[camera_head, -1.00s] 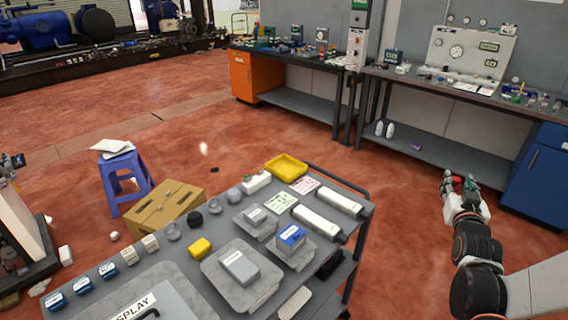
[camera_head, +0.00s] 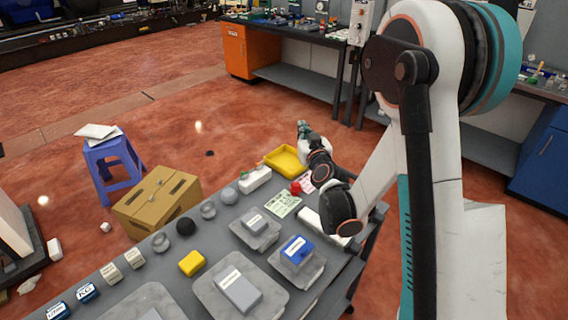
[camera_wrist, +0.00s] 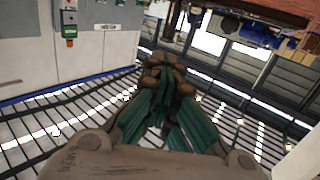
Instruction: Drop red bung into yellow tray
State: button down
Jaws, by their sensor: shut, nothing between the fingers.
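The yellow tray (camera_head: 284,159) lies at the far end of the grey cart in the head view, and its inside looks empty. A small red thing, which looks like the red bung (camera_head: 296,187), sits on the cart top outside the tray, near its front corner and beside the pink card. My gripper (camera_head: 303,126) is beyond the tray, pointing up. In the wrist view its green fingers (camera_wrist: 166,65) meet at the tips with nothing seen between them, against the ceiling.
The cart also holds a white block (camera_head: 254,180), a green card (camera_head: 283,205), a blue box (camera_head: 297,250) and a yellow block (camera_head: 192,263). My arm crosses over the cart's right side and hides part of it. A cardboard box (camera_head: 157,202) and purple stool (camera_head: 112,160) stand left.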

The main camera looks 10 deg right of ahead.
jog(key=w+f+n+g+y+b, duration=0.1)
jog(key=w+f+n+y+b, duration=0.3)
jog(key=f, duration=0.5)
jog(key=w+y+b, duration=0.2)
jog(key=y+b, duration=0.1)
jog(key=shift+a+f+n+g, duration=0.2)
jog(key=shift+f+n+g, duration=0.1)
jog(key=shift+f+n, duration=0.1)
jog(key=c, duration=1.9)
grip_release()
jog(key=shift+r, duration=0.1)
